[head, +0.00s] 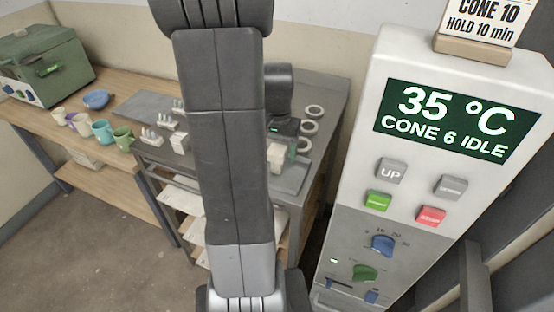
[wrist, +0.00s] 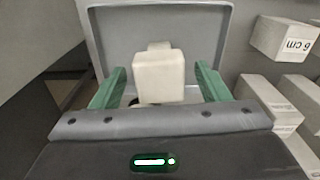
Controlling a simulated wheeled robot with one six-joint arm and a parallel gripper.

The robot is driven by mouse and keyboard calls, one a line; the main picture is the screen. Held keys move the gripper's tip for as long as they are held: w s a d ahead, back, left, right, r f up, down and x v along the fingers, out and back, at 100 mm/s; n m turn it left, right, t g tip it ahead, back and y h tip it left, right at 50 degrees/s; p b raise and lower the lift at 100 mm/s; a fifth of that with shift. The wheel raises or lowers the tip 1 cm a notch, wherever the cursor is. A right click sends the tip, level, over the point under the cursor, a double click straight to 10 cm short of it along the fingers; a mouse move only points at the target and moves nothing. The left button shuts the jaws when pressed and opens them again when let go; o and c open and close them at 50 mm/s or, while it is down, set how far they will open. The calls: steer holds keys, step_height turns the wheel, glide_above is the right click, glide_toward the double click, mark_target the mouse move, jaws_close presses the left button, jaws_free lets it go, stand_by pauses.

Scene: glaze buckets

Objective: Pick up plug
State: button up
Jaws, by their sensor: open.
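The plug is most likely the off-white, rounded block (wrist: 158,80) standing in a shallow grey tray (wrist: 150,18) in the wrist view. It also shows beneath my gripper in the head view (head: 276,157). My gripper (wrist: 160,70) is open, with one green finger on each side of the block. Gaps show between the block and both fingers, so it is not gripped. In the head view my arm covers part of the grey table.
White rings (head: 310,127) and small cone sets (head: 153,136) are on the grey table (head: 140,104). A control panel (head: 372,130) stands close at right. Mugs (head: 102,131) stand on a wooden bench at left.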

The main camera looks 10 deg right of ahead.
steer(key=c, duration=1.1)
